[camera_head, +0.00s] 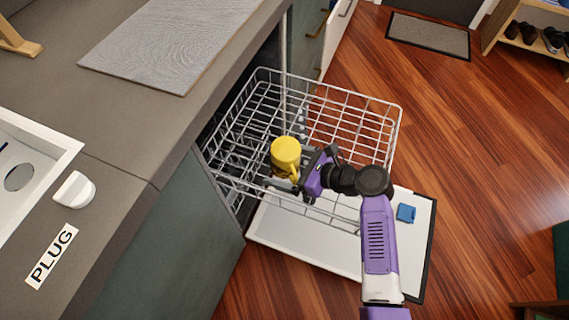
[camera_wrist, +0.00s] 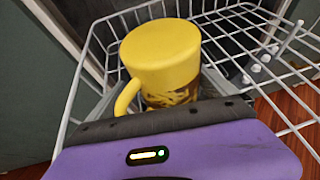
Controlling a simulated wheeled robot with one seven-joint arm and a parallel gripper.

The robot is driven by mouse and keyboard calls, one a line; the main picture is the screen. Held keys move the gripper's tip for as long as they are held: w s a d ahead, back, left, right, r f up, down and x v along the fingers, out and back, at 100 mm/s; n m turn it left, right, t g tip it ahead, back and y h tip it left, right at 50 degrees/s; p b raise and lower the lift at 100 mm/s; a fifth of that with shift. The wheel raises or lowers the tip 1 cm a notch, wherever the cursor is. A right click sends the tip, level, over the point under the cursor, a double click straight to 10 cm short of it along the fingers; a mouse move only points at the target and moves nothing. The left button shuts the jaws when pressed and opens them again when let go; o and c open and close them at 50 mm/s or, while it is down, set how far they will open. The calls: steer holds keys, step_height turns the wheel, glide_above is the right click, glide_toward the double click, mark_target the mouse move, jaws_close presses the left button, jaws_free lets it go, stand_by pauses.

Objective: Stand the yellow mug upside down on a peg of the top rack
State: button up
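The yellow mug (camera_head: 286,153) is upside down, with its flat base facing up, over the left part of the wire top rack (camera_head: 352,97). In the wrist view the mug (camera_wrist: 162,50) stands just beyond my gripper (camera_wrist: 160,98), its handle at the left. My gripper (camera_head: 284,184) has its grey fingers apart, one on each side of the mug's lower part. I cannot tell whether they press on it. The mug's rim and whatever is under it are hidden. Several white pegs (camera_wrist: 255,68) of the rack show to the right of the mug.
The rack is pulled out over the open dishwasher door (camera_head: 292,240). A blue block (camera_head: 406,213) lies on the door at the right. The grey counter (camera_head: 115,120) borders the rack on the left. Wooden floor (camera_head: 463,150) is clear to the right.

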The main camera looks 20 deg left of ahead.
steer(key=shift+p+v, duration=1.15)
steer(key=shift+v, duration=2.75)
